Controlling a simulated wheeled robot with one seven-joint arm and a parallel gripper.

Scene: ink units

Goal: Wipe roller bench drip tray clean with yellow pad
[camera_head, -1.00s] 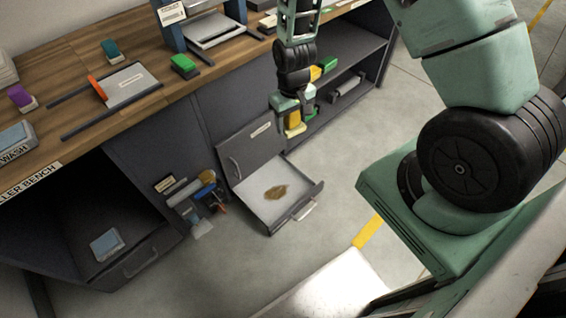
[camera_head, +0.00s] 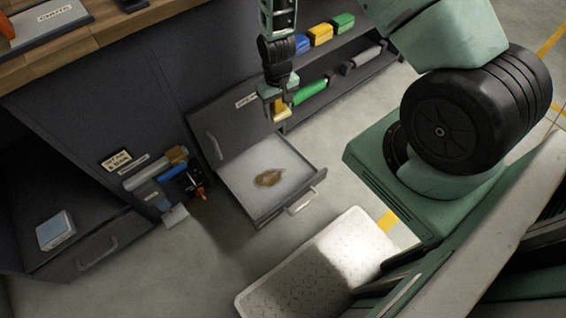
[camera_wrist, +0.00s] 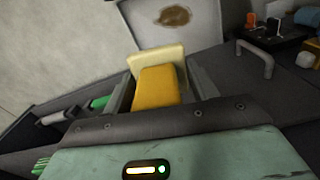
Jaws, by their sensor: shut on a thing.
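My gripper (camera_head: 277,107) is shut on the yellow pad (camera_head: 282,112). In the wrist view the pad (camera_wrist: 158,84) sits between the two fingers, with a darker yellow block and a paler yellow layer at its far side. The drip tray (camera_head: 238,183) is a pulled-out drawer with a pale floor and a handle, low on the bench front. A brown stain (camera_head: 269,177) lies on its floor; the stain also shows at the top of the wrist view (camera_wrist: 175,16). The pad is held apart from the stain, beyond the tray's back right side in the head view.
Right of the tray, an open shelf holds blue (camera_head: 300,45), yellow (camera_head: 320,35) and green (camera_head: 342,22) items and a green roller (camera_head: 310,92). A caddy of tools (camera_head: 165,178) stands left of the tray. A blue-grey box (camera_head: 55,230) lies in the left compartment.

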